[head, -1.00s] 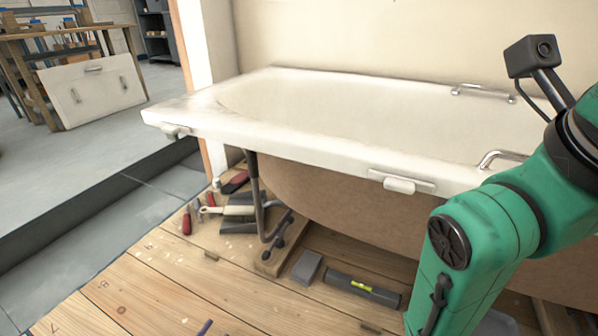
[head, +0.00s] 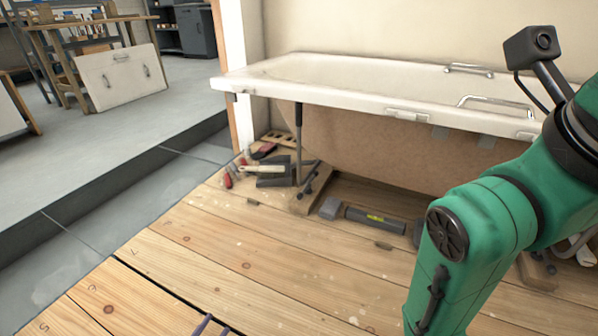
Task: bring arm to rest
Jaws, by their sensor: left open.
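My green arm (head: 490,225) comes in at the right edge, bent at a round dark joint, with a small camera on a bracket above it. Its lower end runs out of the picture at the bottom, so my right gripper is hidden. At the bottom edge, two dark fingertips of my left gripper (head: 213,327) just show above the wooden floor. They are apart with nothing visible between them. The rest of that arm is out of view.
A white bathtub (head: 340,92) stands along the wall behind my arm. Under its edge lie hand tools (head: 262,169) and a dark grey tool with a yellow level vial (head: 374,218). The wooden floor (head: 240,250) in front is clear. A step edge runs along the left.

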